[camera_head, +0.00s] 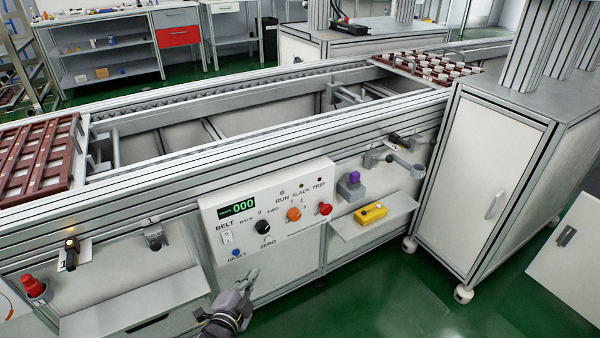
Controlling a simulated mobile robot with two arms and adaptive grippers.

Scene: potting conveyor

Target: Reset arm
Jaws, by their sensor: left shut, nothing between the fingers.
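My left gripper (246,284) is at the bottom of the head view, low and just in front of the conveyor's front side. It is shut and empty, and its tips point up toward the lower edge of the white control panel (268,215). A gap of floor and frame shows around it, and I cannot tell whether it touches anything. My right gripper is not in view.
A yellow box (371,212) sits on a shelf to the right. A white cabinet (485,185) stands further right.

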